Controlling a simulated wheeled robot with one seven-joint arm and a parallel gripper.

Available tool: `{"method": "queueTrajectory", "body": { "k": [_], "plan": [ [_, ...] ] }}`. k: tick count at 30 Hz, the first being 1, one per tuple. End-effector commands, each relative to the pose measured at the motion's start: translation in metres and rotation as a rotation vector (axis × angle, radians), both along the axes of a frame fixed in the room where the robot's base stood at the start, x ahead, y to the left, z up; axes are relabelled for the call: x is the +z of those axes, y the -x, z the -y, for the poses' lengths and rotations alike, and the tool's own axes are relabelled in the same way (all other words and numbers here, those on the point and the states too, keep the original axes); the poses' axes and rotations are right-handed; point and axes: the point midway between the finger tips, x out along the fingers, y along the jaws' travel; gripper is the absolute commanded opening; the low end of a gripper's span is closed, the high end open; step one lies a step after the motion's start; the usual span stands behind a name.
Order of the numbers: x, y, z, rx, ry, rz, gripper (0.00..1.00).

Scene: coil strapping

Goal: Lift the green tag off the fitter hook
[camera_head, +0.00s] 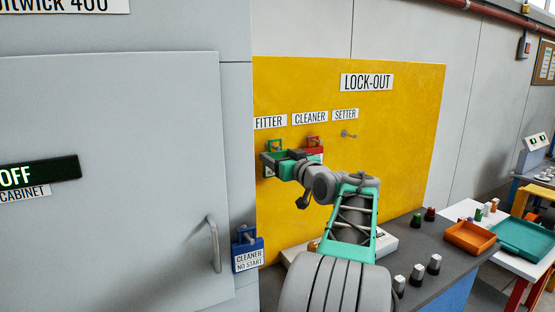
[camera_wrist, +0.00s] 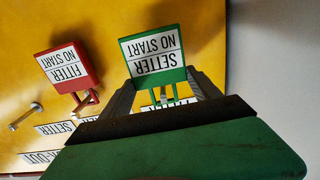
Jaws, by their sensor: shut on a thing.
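The green tag (camera_head: 276,144) is at the fitter place on the yellow board, under the FITTER label (camera_head: 270,122). In the wrist view, which is upside down, the green tag (camera_wrist: 153,50) reads SETTER NO START. My gripper (camera_head: 280,163) is at the board and shut on the green tag; its fingers (camera_wrist: 165,92) reach either side of the tag in the wrist view. The fitter hook itself is hidden, so I cannot tell whether the tag still rests on it.
A red tag (camera_head: 313,143), reading FITTER NO START in the wrist view (camera_wrist: 68,67), hangs close on the right under CLEANER. The setter hook (camera_head: 348,134) is bare. A blue CLEANER tag (camera_head: 248,252) hangs by the grey cabinet (camera_head: 110,150). A bench (camera_head: 425,262) with several knobs stands below.

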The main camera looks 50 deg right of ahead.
Motion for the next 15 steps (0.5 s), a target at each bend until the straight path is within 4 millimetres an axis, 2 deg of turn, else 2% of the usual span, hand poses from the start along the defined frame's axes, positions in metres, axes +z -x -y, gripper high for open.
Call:
{"method": "queueTrajectory", "body": {
  "k": [15],
  "plan": [
    [0.003,0.024,-0.007,-0.002,0.001,0.001,0.07]
  ]
}}
